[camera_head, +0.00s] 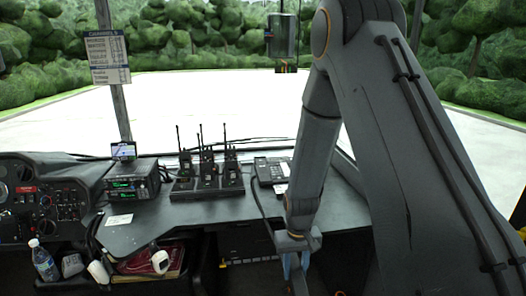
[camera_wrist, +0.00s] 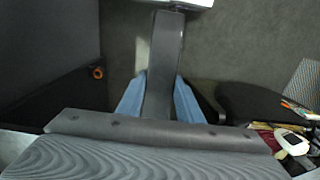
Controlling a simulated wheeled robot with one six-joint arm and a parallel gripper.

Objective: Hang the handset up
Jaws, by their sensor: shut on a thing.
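My gripper (camera_head: 297,268) hangs low in front of the dashboard's edge in the head view. Its blue fingers (camera_wrist: 160,98) also show in the wrist view, on either side of a long grey bar. This bar, which looks like the handset (camera_wrist: 164,55), is held between them; its far end meets a pale piece at the picture's top. The dark desk phone base (camera_head: 266,172) sits on the dashboard, above and left of my gripper. A dark cord (camera_head: 257,200) runs from it down toward my gripper.
Several handheld radios stand in a charger (camera_head: 206,188) left of the phone base. A radio unit (camera_head: 132,180) stands farther left. Below is an open bin with a bottle (camera_head: 44,262) and a white device (camera_head: 160,262).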

